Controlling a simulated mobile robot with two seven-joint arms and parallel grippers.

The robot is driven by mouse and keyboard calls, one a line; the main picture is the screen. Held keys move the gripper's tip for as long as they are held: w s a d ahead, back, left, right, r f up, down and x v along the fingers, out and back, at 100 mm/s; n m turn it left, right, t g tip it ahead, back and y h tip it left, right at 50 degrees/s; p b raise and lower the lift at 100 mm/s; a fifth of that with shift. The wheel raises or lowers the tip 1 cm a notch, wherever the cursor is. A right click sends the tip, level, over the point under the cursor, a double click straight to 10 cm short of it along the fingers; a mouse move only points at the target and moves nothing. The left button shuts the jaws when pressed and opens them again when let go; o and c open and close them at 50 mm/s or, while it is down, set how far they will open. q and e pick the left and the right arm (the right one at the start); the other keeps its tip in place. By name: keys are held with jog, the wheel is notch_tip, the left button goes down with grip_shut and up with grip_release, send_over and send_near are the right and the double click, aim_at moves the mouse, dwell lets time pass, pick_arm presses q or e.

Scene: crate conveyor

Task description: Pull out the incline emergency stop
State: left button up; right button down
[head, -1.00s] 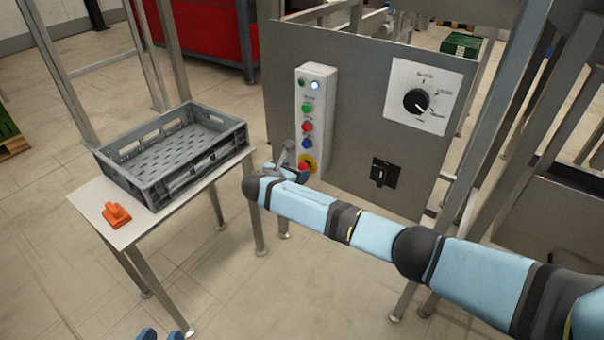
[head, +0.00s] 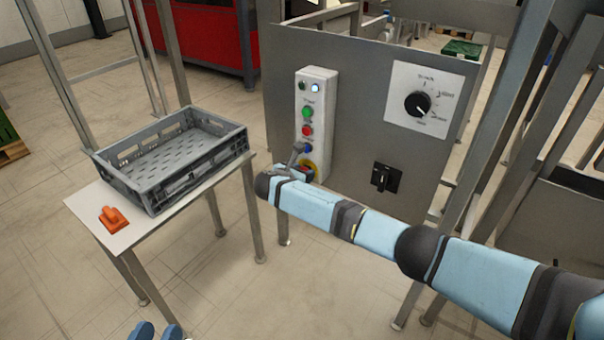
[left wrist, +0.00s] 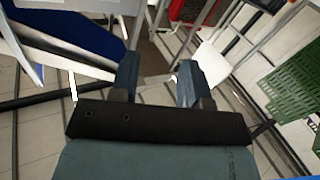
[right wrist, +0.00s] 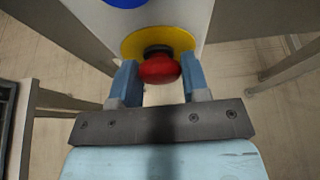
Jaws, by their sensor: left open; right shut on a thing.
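The incline emergency stop is a red mushroom button (right wrist: 160,69) on a yellow disc (right wrist: 158,42), at the bottom of a white control box (head: 316,88). In the head view my right gripper mostly covers the button. My right gripper (right wrist: 160,84) has a blue finger on each side of the button and is shut on it; the fingertips' exact contact is hard to see. My left gripper (left wrist: 157,82) is open and empty, away from the box. Its blue fingertips (head: 155,331) show at the bottom of the head view.
The box sits on a grey panel (head: 360,150) with a black rotary dial (head: 418,104) and a black switch (head: 385,178). Left of it, a table (head: 88,207) bears a grey crate (head: 150,190) and an orange object (head: 113,218). Metal legs stand around; the floor between is open.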

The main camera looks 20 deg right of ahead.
pick_arm(q)
jog(key=f+p, duration=0.1)
jog(key=a+f+g+y, duration=0.1)
jog(key=f, duration=0.1)
jog(key=s+a+f+g+y+p, duration=0.1)
jog(key=shift+f+p, duration=0.3)
jog(key=shift+f, duration=0.1)
pick_arm(e)
jog(key=shift+s+a, duration=0.45)
jog(key=shift+a, duration=0.05)
jog(key=c, duration=0.7)
grip_release()
jog(key=shift+o, duration=0.2)
pick_arm(q)
jog(key=shift+r, duration=0.1)
pick_arm(e)
jog(key=shift+a+r, duration=0.1)
